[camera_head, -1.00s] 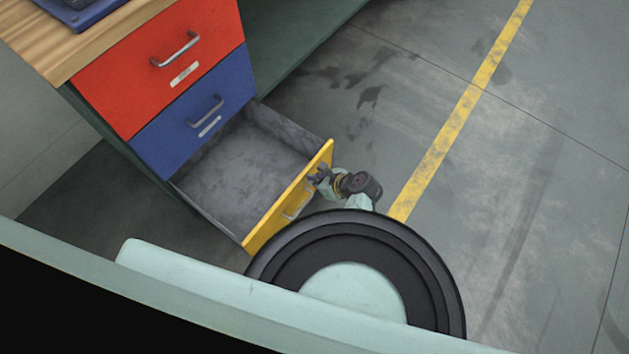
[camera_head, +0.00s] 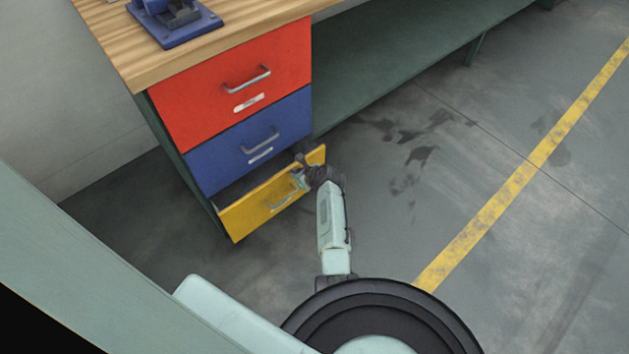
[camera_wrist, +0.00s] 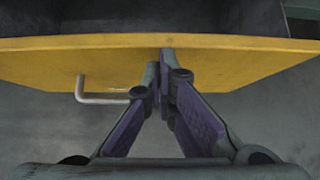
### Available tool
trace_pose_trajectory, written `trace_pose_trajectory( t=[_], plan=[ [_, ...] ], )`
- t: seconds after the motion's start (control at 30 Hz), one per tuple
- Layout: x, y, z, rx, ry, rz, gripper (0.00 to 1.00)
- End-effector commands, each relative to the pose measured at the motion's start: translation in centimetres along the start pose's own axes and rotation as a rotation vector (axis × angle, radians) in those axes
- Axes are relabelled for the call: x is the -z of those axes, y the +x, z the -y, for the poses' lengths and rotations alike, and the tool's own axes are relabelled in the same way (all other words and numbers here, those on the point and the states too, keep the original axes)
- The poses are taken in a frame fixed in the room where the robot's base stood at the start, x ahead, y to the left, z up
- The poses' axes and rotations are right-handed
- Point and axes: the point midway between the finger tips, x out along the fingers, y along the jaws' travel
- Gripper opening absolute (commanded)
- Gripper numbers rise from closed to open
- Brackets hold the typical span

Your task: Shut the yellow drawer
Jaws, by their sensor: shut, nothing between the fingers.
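The yellow drawer (camera_head: 250,211) is the lowest of three under the workbench. It stands out only a little, with a dark gap above its front. My gripper (camera_head: 302,178) is at the right part of the yellow front, to the right of its handle (camera_head: 284,199). In the wrist view the closed fingertips (camera_wrist: 164,66) are at the yellow front (camera_wrist: 215,62) and appear to touch it. They hold nothing. The grey handle (camera_wrist: 95,97) is left of the fingers and apart from them.
The blue drawer (camera_head: 252,139) and the red drawer (camera_head: 233,84) above are shut. A blue device (camera_head: 178,20) stands on the wooden benchtop (camera_head: 150,72). The grey floor to the right, with a yellow line (camera_head: 520,180), is clear.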

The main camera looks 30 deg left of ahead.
Motion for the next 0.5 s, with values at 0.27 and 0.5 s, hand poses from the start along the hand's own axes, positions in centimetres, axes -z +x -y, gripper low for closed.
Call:
trace_pose_trajectory(
  t=[0.27,0.5],
  plan=[
    [-4.1,4.6,0.0,-0.001,-0.001,0.001,0.00],
    [-5.7,5.8,0.0,0.000,0.001,0.001,0.00]
  ],
)
